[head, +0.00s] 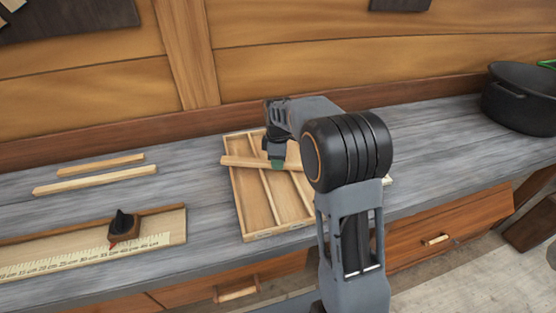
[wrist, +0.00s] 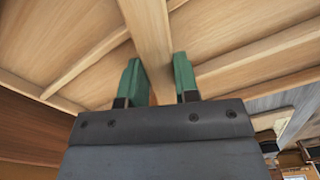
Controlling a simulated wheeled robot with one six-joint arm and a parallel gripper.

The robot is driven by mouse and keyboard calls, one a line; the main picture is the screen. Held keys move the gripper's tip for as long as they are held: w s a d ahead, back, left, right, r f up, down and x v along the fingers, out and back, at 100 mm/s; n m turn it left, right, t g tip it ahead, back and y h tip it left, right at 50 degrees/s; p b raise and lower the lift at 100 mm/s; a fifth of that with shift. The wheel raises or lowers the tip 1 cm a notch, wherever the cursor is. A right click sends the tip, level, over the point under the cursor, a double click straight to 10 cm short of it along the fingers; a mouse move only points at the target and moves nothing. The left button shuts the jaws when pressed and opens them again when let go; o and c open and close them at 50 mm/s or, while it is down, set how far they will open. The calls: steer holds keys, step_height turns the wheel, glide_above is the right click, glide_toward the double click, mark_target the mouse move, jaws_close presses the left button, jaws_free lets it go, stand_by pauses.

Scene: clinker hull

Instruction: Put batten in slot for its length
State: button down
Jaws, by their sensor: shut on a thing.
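My gripper (head: 277,163) is shut on a wooden batten (head: 240,162) over the slotted wooden tray (head: 236,185). In the wrist view the green fingers (wrist: 163,80) stand on either side of the batten (wrist: 150,35). The batten lies across the dividers, not in line with the slots, and its left end reaches past the tray's left rim. I cannot tell whether it touches the tray. The tray has several long slots, and the visible ones look empty. My arm hides the tray's right part and the batten's right end.
Two loose battens (head: 100,164) (head: 95,179) lie on the grey bench at left. A measuring board (head: 165,228) with a scale and a dark slider (head: 123,226) is in front of them. A black pot (head: 520,98) stands at far right. The bench between tray and pot is clear.

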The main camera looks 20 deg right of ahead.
steer(key=shift+f, duration=0.15)
steer(key=c, duration=0.9)
jaws_free()
steer(key=shift+o, duration=0.2)
step_height(320, 180, up, 12)
steer(key=s+f+m+t, duration=0.1)
steer(key=s+f+m, duration=0.2)
steer(key=s+m, duration=0.3)
steer(key=s+a+f+m+t, duration=0.1)
steer(key=s+m, duration=0.6)
steer(key=s, duration=0.9)
steer(key=shift+s+f+m+t+p, duration=0.3)
steer(key=shift+s+f+t, duration=0.1)
steer(key=shift+f+t, duration=0.45)
steer(key=shift+a, duration=0.1)
